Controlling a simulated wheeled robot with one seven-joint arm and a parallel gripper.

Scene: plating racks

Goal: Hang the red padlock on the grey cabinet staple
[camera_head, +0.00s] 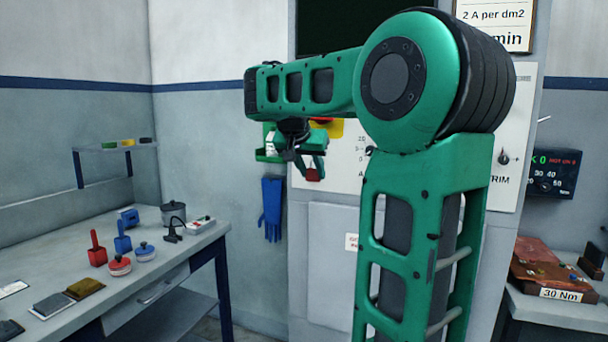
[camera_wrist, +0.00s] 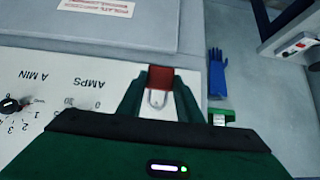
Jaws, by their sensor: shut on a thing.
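The red padlock (camera_head: 312,175) is held in my gripper (camera_head: 313,168), in front of the grey cabinet (camera_head: 325,225). In the wrist view the padlock's red body (camera_wrist: 160,76) sits between the two green fingers of my gripper (camera_wrist: 160,82), which are shut on it. Its pale shackle (camera_wrist: 157,99) shows below the body, toward the palm; lettering is upside down in this view. The cabinet's grey door (camera_wrist: 95,28) with a red-lettered label lies at the upper left there. I cannot make out the staple in either view.
A white dial panel (camera_wrist: 60,95) lies behind the gripper. Blue gloves (camera_head: 271,208) hang left of the cabinet, below a green holder (camera_head: 266,145). A workbench (camera_head: 75,265) with red and blue items stands left. A brown case (camera_head: 548,272) sits on the right bench.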

